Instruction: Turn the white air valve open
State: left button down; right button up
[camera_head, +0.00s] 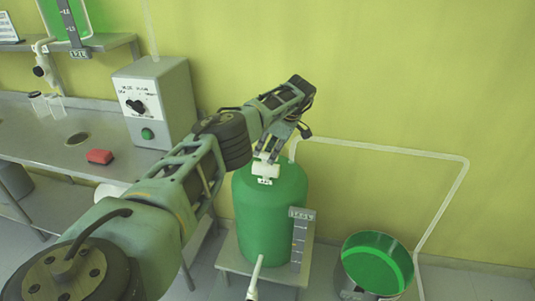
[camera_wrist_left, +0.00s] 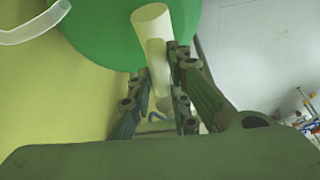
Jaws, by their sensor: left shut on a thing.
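The white air valve (camera_head: 265,170) sits on top of a large green vessel (camera_head: 262,215), which stands on a small pale stand. My left gripper (camera_head: 268,150) reaches down from above, its fingers at the valve. In the left wrist view the gripper (camera_wrist_left: 160,100) has its fingers on either side of a pale, cream-white valve part (camera_wrist_left: 152,30) and is shut on it. The green vessel (camera_wrist_left: 100,30) fills the top of that view. The fingers hide part of the valve, so its turn angle is hard to tell. My right gripper is not in view.
A grey control box (camera_head: 165,95) with a black knob and green button stands on the metal bench (camera_head: 60,140) at left, near a red block (camera_head: 99,157). A green-filled bucket (camera_head: 375,262) stands right of the vessel. A white tube (camera_head: 400,153) runs along the wall.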

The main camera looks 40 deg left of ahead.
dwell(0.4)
pick_arm(q)
jog(key=c, duration=1.6)
grip_release()
jog(key=shift+c, duration=0.2)
jog(key=v, duration=1.2)
jog(key=shift+w+a, duration=0.1)
